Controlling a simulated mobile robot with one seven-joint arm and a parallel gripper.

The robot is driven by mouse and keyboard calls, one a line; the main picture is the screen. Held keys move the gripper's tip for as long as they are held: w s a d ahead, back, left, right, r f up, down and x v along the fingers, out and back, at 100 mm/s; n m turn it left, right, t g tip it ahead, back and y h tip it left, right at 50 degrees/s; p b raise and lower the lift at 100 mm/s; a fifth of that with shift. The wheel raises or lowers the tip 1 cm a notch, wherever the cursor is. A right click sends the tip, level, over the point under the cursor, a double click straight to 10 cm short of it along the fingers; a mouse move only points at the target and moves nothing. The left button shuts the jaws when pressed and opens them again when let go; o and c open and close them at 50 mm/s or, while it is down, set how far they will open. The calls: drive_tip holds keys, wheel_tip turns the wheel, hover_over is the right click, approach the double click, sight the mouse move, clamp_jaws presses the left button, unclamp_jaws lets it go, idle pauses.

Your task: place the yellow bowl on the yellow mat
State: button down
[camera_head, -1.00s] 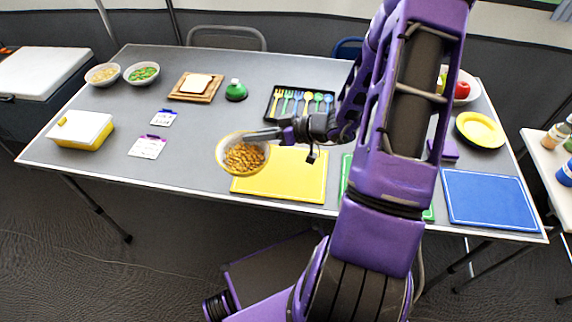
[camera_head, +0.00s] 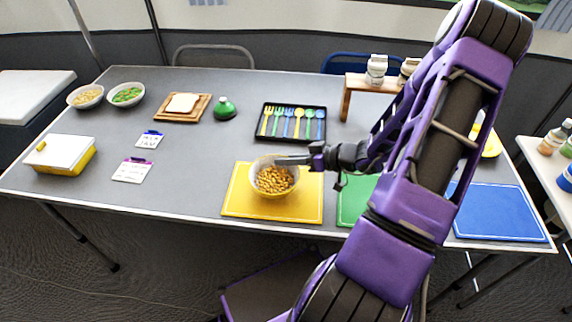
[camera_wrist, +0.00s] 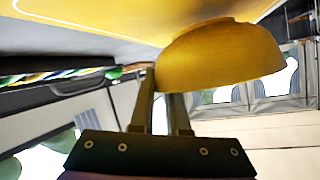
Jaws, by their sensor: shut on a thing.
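The yellow bowl (camera_head: 274,178), filled with small brown pieces, is over the middle of the yellow mat (camera_head: 240,205) in the head view. My gripper (camera_head: 300,160) is shut on the bowl's rim from the right side. In the wrist view the bowl (camera_wrist: 220,58) sits at the tips of my gripper fingers (camera_wrist: 162,95), which pinch its edge. The yellow mat (camera_wrist: 125,15) also shows in the wrist view close to the bowl's base. I cannot tell whether the base touches the mat.
A green mat (camera_head: 353,200) and a blue mat (camera_head: 498,212) lie to the right. A black utensil tray (camera_head: 268,108) is behind the bowl. A white-lidded yellow box (camera_head: 60,154) stands at the left. Grey table around the left cards is free.

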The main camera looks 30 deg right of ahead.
drive_tip(key=shift+f, duration=0.75)
drive_tip(key=shift+f, duration=0.15)
drive_tip(key=c, duration=0.9)
unclamp_jaws()
drive_tip(key=shift+d+r, duration=0.1)
drive_tip(key=shift+r, duration=0.15)
drive_tip(key=v, duration=1.1)
drive_tip(key=shift+s+d+r+p, duration=0.15)
drive_tip(key=shift+s+d+p, duration=0.05)
drive_tip(key=shift+s+p, duration=0.1)
